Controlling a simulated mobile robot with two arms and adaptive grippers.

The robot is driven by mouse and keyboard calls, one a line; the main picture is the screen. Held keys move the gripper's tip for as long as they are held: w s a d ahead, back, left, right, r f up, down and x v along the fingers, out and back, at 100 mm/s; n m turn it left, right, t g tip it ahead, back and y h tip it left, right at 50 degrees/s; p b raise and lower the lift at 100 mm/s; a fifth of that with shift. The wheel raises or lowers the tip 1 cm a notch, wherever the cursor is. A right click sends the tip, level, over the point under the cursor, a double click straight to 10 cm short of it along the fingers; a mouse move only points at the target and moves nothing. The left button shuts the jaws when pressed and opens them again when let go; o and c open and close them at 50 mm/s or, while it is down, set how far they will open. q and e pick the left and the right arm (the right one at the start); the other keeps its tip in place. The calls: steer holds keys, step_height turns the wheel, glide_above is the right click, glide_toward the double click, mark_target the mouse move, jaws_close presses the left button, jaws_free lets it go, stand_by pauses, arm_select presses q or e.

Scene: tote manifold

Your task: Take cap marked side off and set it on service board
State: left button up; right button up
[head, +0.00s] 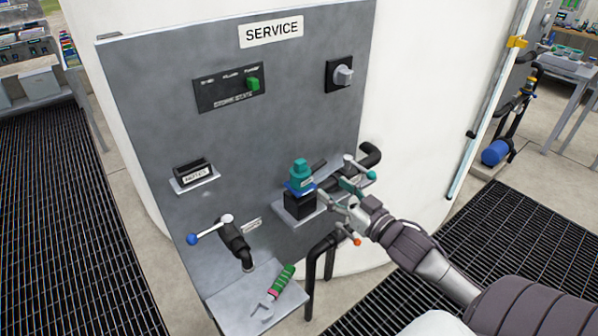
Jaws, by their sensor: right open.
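A teal cap (300,170) sits upright on a blue ring (299,188) above a black block (297,206). The block stands on a small grey shelf on the front of the grey service board (160,105). A small light label shows on the cap's side, too small to read. My right gripper (335,192) comes in from the right and is open, just right of the blue ring and block. Its fingers hold nothing that I can see. My left gripper is not in view.
Black pipes with a teal-knobbed valve (360,163) lie close behind my right gripper. A blue-knobbed valve (193,239) is at lower left. A lower tray (235,308) holds a green-handled tool (282,280). A parts holder (194,176) is mounted at left.

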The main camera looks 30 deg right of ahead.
mark_target(303, 165)
steer(key=w+p, duration=0.1)
steer(key=w, duration=0.6)
steer(key=shift+w+a, duration=0.1)
steer(key=shift+w, duration=0.15)
steer(key=shift+w+a, duration=0.1)
steer(key=shift+w, duration=0.3)
steer(key=shift+w+r, duration=0.1)
steer(key=shift+w, duration=0.2)
steer(key=w, duration=0.1)
steer(key=w+p, duration=0.1)
steer(key=w, duration=0.1)
steer(key=shift+w+a+p, duration=0.3)
steer(key=shift+a, duration=0.1)
steer(key=shift+w, duration=0.45)
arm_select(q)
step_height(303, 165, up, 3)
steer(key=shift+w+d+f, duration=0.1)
arm_select(e)
steer(key=shift+s, duration=0.1)
jaws_close()
